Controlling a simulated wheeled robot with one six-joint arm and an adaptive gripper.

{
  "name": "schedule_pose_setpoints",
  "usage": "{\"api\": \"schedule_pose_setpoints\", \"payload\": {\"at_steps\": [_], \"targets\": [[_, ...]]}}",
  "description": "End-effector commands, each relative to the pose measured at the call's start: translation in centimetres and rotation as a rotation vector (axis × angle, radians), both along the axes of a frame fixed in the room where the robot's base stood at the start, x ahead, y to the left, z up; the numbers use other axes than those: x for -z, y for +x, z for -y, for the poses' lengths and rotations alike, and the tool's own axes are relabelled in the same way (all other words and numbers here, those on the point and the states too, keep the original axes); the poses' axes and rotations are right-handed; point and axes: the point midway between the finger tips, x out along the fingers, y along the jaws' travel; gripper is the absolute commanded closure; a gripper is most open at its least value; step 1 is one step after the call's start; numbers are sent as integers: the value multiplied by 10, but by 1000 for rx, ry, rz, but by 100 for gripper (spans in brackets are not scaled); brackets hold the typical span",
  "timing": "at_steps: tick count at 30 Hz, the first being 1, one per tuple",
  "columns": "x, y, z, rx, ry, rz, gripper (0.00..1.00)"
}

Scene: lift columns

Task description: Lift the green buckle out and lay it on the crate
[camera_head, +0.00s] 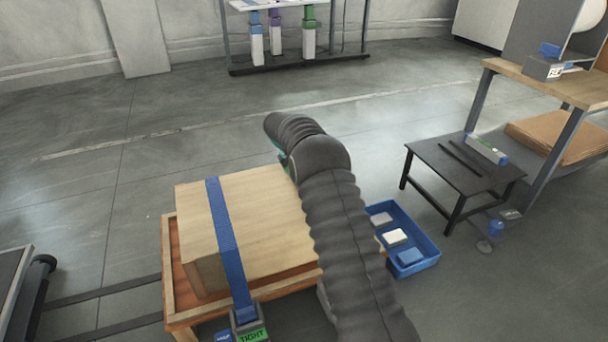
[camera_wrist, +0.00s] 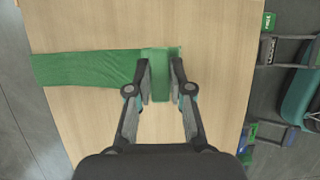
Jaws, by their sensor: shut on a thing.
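The crate (camera_head: 250,220) is a pale wooden box, and its bare top also fills most of the wrist view (camera_wrist: 210,30). My gripper (camera_wrist: 161,77) is shut on the green buckle (camera_wrist: 159,88), a green block at the right end of a green strap (camera_wrist: 88,68). The buckle and strap are over the crate top; I cannot tell whether the buckle touches it. My arm hides the gripper and the buckle in the head view.
A blue strap (camera_head: 228,240) crosses the crate to a buckle with a green TIGHT label (camera_head: 252,336). A blue bin (camera_head: 425,262) stands right of the crate, with a black low table (camera_head: 455,175) beyond. A green tag (camera_wrist: 269,22) shows past the crate's right edge.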

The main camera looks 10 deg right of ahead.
Motion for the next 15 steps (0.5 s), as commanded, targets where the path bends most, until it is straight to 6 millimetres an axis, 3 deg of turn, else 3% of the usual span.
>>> {"api": "schedule_pose_setpoints", "payload": {"at_steps": [15], "targets": [[13, 0, 0, 0, -1, 0, 100]]}}
